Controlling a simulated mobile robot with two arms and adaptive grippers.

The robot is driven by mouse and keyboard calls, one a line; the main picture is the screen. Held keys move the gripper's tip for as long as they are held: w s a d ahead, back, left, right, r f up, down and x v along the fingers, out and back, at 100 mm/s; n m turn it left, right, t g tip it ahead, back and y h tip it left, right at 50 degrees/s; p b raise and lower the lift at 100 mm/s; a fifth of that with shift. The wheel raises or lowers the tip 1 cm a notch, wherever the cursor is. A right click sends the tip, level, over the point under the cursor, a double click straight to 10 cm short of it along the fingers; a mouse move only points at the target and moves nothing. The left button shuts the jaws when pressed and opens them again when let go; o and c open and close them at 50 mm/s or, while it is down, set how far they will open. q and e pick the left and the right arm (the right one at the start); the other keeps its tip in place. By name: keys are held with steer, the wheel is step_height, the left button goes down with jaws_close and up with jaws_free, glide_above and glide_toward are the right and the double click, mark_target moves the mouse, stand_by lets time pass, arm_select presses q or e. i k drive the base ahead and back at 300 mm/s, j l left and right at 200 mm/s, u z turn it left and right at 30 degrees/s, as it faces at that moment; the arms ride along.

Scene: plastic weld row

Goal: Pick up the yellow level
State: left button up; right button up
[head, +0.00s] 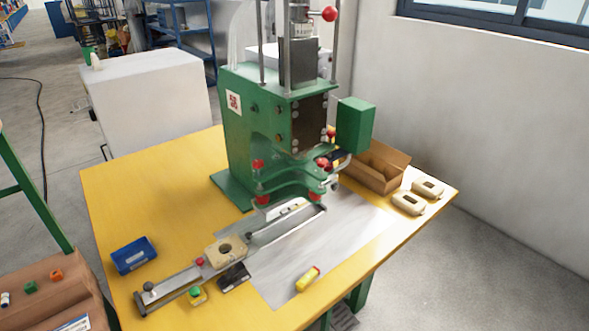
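The yellow level (308,279) is a small yellow bar with a red end. It lies on the grey sheet near the front edge of the yellow table, right of the middle of the head view. Nothing covers it and nothing touches it from above. Neither of my grippers shows in this view.
A green press (270,140) stands on the yellow table (150,205) behind the level. A slide rail with a beige part (226,250) lies to its left, with a blue tray (133,255) farther left. A cardboard box (376,167) and two beige parts (409,203) are at right.

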mark_target(312, 274)
steer(key=i+l+u, duration=0.1)
steer(key=u, duration=0.7)
steer(key=l+u, duration=0.25)
steer(key=l, duration=0.25)
steer(key=l+u, duration=0.25)
steer(key=l, duration=0.3)
steer(key=k+l+u, duration=0.1)
steer(key=l+u, duration=0.15)
steer(key=l, duration=0.25)
steer(key=k+l+u, duration=0.1)
steer(key=l+u, duration=0.15)
steer(key=l, duration=0.25)
